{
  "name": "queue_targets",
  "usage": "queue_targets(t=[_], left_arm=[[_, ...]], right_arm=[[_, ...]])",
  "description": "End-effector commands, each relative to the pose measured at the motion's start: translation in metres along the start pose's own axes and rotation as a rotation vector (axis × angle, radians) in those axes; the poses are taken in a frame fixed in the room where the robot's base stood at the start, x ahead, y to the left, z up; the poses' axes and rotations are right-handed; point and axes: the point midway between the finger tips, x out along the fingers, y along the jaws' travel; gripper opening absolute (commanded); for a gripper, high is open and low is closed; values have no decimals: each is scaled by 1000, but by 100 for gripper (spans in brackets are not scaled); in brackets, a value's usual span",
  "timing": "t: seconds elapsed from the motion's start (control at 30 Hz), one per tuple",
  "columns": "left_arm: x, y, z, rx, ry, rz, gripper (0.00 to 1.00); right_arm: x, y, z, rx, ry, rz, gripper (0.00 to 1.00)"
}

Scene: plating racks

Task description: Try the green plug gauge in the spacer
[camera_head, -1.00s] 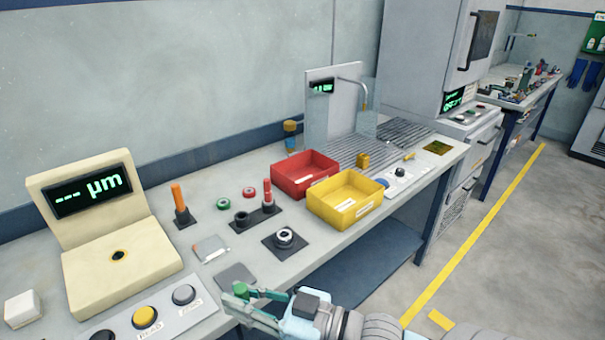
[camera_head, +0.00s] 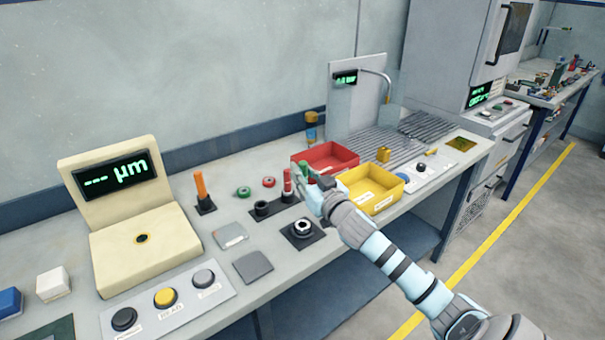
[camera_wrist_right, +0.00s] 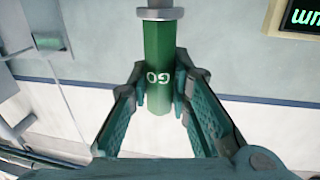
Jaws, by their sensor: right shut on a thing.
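My right gripper (camera_head: 309,181) is shut on the green plug gauge (camera_head: 303,167). In the right wrist view the gauge's handle (camera_wrist_right: 158,65) is green, faceted and marked GO, with a metal collar at one end, between the two fingers (camera_wrist_right: 160,90). The spacer appears to be the metallic ring (camera_head: 302,228) lying on a dark square pad at the bench front. The gripper shows above and slightly beyond it in the head view, apart from it. The gauge's measuring end is mostly hidden. My left gripper is not in view.
A red-handled gauge (camera_head: 287,184) stands in a dark holder beside the gripper. A red bin (camera_head: 335,172) and a yellow bin (camera_head: 370,200) lie close to the right. An orange-handled tool (camera_head: 201,190) stands left. A grey plate (camera_head: 252,266) lies near the front edge.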

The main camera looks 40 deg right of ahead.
Motion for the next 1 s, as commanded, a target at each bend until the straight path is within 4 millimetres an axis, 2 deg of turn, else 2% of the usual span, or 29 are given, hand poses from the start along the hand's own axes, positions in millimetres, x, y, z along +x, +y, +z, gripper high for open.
queue_targets(t=[0.17,0.37,0.73,0.87,1.0], left_arm=[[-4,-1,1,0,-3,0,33],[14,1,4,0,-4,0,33],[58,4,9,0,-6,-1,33],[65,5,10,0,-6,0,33],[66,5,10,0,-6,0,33]], right_arm=[[-1,-1,-3,1,3,0,0],[-1,-1,18,2,4,0,0],[-1,-1,72,1,4,-1,0],[-1,-1,82,1,4,0,0],[-1,-1,84,1,4,0,0]])
